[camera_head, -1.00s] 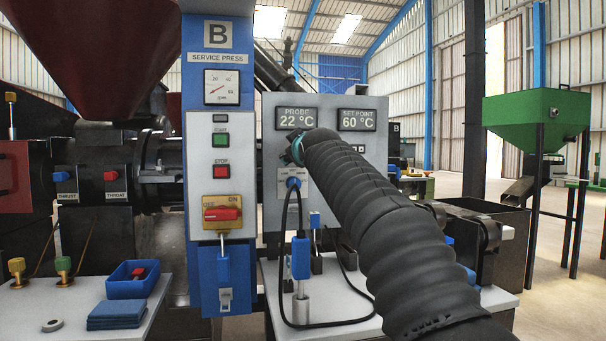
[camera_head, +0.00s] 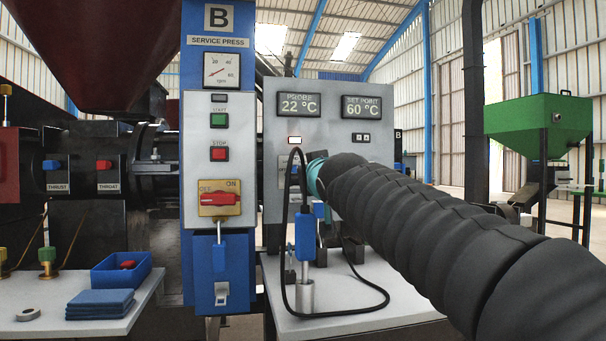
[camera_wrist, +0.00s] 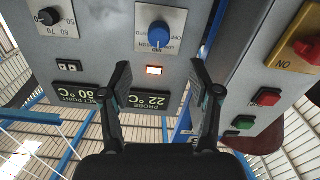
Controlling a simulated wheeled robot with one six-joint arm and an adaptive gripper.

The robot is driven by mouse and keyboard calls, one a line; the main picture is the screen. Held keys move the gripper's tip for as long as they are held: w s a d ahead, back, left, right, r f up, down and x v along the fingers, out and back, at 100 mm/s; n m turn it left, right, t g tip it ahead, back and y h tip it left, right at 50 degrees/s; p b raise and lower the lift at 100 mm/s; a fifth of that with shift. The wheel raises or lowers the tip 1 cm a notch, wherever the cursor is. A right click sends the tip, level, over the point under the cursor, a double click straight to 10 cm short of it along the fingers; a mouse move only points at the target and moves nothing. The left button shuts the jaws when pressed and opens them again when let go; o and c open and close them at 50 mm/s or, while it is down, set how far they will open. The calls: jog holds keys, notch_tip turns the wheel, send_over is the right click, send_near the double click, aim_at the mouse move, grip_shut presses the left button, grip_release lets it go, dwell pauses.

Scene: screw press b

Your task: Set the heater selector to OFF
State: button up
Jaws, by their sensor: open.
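The heater selector is a blue round knob (camera_wrist: 159,36) on a pale plate, near the top middle of the upside-down wrist view. Its white mark points toward the lit indicator side; the small labels around it are hard to read. My gripper (camera_wrist: 160,72) is open and empty, its black fingers apart below the knob in the picture, with the knob in line with the gap and not touched.
A lit indicator (camera_wrist: 154,71) sits between knob and displays. A black dial (camera_wrist: 48,17) is beside it. The blue press column (camera_head: 219,265) with start, stop and a red rotary switch (camera_head: 220,199) stands left. A looped black cable (camera_head: 287,250) hangs before the panel.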

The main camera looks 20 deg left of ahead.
jog(key=p+x, duration=0.2)
jog(key=x, duration=0.8)
jog(key=shift+w, duration=0.15)
jog(key=c, duration=1.1)
jog(key=shift+c, duration=0.2)
